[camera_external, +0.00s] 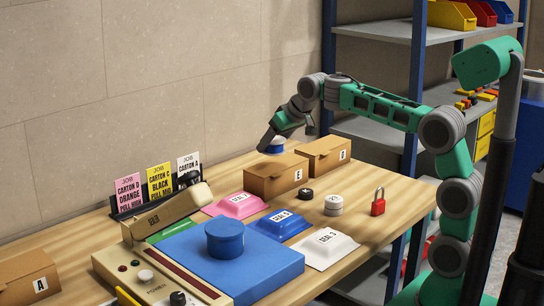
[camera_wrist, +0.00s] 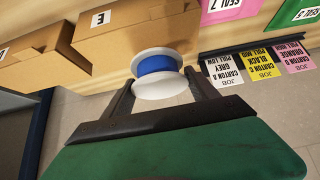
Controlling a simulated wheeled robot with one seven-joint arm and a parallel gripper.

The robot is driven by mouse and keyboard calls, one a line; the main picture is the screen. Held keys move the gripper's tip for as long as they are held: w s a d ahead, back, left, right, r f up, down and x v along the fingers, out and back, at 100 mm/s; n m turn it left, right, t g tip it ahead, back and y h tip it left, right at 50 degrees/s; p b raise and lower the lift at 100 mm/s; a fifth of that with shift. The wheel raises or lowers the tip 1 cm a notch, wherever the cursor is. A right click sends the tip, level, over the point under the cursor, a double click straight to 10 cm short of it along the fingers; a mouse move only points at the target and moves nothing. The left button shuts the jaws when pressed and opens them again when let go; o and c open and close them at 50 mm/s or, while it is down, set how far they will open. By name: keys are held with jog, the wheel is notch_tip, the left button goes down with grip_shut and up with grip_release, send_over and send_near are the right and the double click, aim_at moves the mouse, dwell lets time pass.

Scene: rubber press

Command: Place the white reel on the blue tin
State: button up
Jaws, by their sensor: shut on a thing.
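The white reel (camera_wrist: 158,63) has white flanges and a blue winding. My gripper (camera_wrist: 158,82) is shut on it, with one finger on each side. A blue round tin (camera_external: 225,242) stands upright on a flat blue slab (camera_external: 265,268) at the front of the bench. Its top is bare. The reel is well apart from the tin, behind it and to the right.
Cardboard boxes (camera_external: 273,184) stand near the reel. A card rack (camera_external: 158,199), a beige press arm (camera_external: 170,212), and pink (camera_external: 239,204), blue (camera_external: 281,224) and white (camera_external: 325,248) seal pads surround the slab. A grey-white round piece (camera_external: 333,205) and red padlock (camera_external: 378,206) lie right.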

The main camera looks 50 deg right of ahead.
jog(key=s+a+r+n+y+p, duration=0.1)
jog(key=s+a+r+p, duration=0.1)
jog(key=a+r+p, duration=0.75)
jog(key=s+a+r+n+y+p, duration=0.25)
jog(key=s+a+r+n, duration=0.2)
jog(key=a, duration=0.35)
jog(key=s+a+f+n+g+y, duration=0.1)
jog(key=s+a+n+g, duration=0.3)
jog(key=s, duration=0.4)
jog(key=s+a+f+n+g+y, duration=0.1)
jog(key=s+a+n+g+y, duration=0.1)
jog(key=s+a+n, duration=0.35)
jog(key=s+a+f+n+g+y, duration=0.1)
jog(key=s+a+n+g, duration=0.3)
jog(key=s, duration=0.7)
jog(key=n+t+p, duration=0.1)
send_over(217, 232)
jog(key=d, duration=0.3)
notch_tip(217, 232, down, 9)
jog(key=shift+w+r, duration=0.15)
jog(key=shift+r, duration=0.05)
jog(key=f, duration=0.3)
jog(key=shift+w+a, duration=0.15)
jog(key=shift+w, duration=0.05)
jog(key=shift+f, duration=0.3)
jog(key=shift+f, duration=0.1)
